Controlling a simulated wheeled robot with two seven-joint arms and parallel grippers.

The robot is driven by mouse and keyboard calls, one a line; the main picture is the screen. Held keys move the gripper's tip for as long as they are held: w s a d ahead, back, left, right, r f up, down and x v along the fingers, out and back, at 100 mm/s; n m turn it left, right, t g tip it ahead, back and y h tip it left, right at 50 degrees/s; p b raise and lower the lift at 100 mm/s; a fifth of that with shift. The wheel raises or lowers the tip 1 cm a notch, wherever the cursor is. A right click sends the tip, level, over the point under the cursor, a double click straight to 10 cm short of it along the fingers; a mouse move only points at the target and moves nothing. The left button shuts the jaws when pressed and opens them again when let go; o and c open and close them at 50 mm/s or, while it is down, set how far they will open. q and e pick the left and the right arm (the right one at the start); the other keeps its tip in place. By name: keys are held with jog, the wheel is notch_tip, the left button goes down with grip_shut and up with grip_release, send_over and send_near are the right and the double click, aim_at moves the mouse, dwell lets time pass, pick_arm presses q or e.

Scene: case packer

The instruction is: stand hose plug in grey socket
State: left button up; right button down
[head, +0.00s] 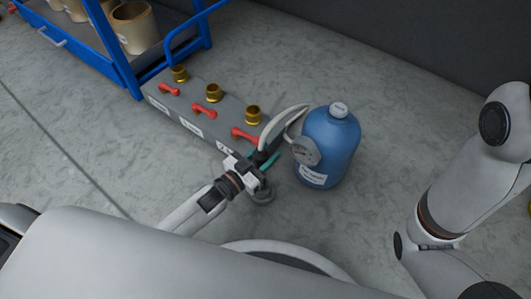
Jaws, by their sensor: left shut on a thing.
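My left gripper (262,163) has teal fingertips and is shut on the dark hose plug (265,155). The plug is at the end of a pale hose (279,122) that loops up and over to a round gauge (305,151) on the blue bottle (339,135). A round grey piece, which looks like the grey socket (264,194), is on the floor just below the gripper. The gripper and wrist partly hide the plug, so I cannot tell its exact tilt or its gap to the socket. My right gripper is out of view.
A grey block (193,130) with brass fittings (213,92) and red handles (206,110) lies left of the bottle. A blue cart (112,62) with beige pots (133,27) stands at the upper left. The floor right of the bottle is clear.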

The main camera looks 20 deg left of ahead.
pick_arm(q)
jog(key=shift+f+b, duration=1.1)
jog(key=shift+f, duration=0.1)
jog(key=shift+f+b, duration=1.05)
jog(key=shift+b, duration=0.1)
jog(key=shift+f+b, duration=1.4)
jog(key=shift+f, duration=0.85)
jog(key=shift+f, duration=0.45)
jog(key=o, duration=1.2)
